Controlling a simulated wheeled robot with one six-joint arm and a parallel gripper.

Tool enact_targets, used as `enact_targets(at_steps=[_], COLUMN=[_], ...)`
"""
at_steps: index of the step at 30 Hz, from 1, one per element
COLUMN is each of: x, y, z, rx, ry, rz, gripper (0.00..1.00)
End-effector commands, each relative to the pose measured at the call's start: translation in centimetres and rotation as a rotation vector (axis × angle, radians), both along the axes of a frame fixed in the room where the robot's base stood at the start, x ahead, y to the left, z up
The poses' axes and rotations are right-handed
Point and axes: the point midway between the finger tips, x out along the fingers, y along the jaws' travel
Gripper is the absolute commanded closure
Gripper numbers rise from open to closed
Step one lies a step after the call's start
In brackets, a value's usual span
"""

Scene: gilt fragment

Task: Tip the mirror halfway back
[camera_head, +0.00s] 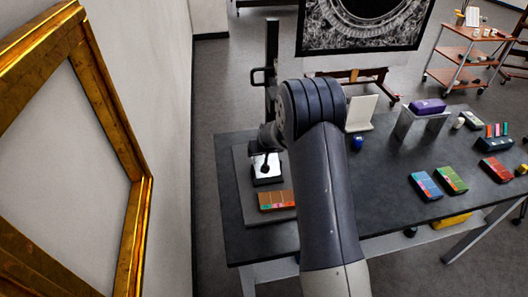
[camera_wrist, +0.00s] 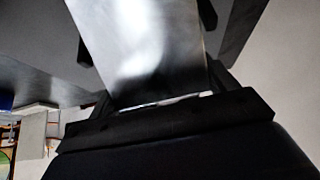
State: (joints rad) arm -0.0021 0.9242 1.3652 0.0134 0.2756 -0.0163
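The mirror appears to be the small pale, shiny panel (camera_head: 266,163) on a black base on the dark table, left of my arm in the head view. In the wrist view a shiny grey panel (camera_wrist: 160,55), likely the mirror, fills the middle. It stands close in front of my gripper (camera_wrist: 148,34). The dark fingers are wide apart, one toward each side of the panel. I cannot tell whether they touch it. In the head view the fingers are hidden or merge with dark parts by the mirror, and my arm covers the area to its right.
A black post (camera_head: 272,60) rises behind the mirror. A multicoloured block (camera_head: 276,200) lies in front of it. A cream panel (camera_head: 361,113), a blue jar (camera_head: 357,142) and coloured boxes (camera_head: 451,179) are on the right. A large gilt frame (camera_head: 140,220) stands at the left.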

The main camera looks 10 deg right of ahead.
Motion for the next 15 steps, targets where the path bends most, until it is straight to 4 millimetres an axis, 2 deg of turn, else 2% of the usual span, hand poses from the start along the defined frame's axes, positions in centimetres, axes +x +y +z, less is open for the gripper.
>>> enact_targets(at_steps=[1,7,15], x=[-0.03,-0.02,-0.08], y=[0.02,0.0,-0.01], z=[-0.03,-0.01,0.13], rx=[0.0,0.0,-0.001], ry=[0.001,0.0,-0.001], rz=[0.0,0.0,0.001], gripper=[0.15,0.0,0.0])
